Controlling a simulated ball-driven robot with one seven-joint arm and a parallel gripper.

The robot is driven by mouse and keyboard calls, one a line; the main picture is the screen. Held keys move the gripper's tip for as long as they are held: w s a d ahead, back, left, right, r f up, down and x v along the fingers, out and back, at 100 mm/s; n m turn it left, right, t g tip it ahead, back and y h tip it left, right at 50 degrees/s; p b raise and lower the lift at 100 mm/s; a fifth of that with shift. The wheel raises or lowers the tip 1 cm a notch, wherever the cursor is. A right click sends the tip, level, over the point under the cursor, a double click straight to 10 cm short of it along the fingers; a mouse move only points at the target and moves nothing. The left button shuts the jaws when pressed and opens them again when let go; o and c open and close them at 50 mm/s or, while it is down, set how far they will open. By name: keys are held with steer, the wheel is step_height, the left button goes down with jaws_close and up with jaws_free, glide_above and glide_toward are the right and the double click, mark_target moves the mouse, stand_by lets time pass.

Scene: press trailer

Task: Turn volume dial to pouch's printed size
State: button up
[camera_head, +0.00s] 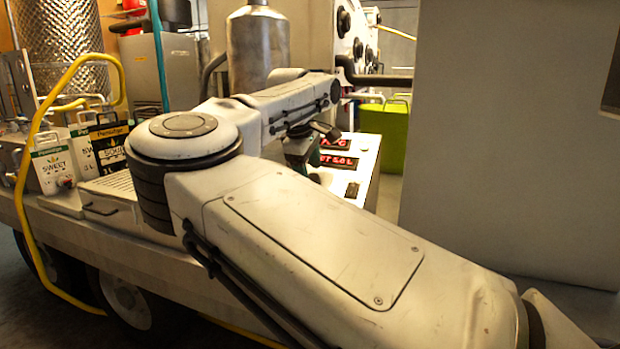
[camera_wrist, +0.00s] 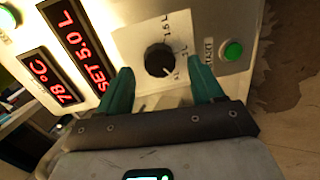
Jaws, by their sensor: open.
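The black volume dial (camera_wrist: 158,59) sits on a pale plate of the control panel in the wrist view. Litre marks run around its right side, the top one reading about 1.5 L; its white pointer seems to face the lower mark. The display (camera_wrist: 83,45) reads SET 5.0 L. My gripper (camera_wrist: 162,82) is open, its two green fingers either side of and just below the dial, with nothing between them.
A green button (camera_wrist: 233,51) marked START lies right of the dial. A second display (camera_wrist: 48,77) reads 78 °C. In the head view a yellow hose (camera_head: 30,190) loops at the left, a steel vessel (camera_head: 258,45) stands behind my arm, and a grey wall (camera_head: 510,140) fills the right.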

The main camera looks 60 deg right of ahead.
steer(key=shift+x, duration=0.9)
steer(key=c, duration=1.1)
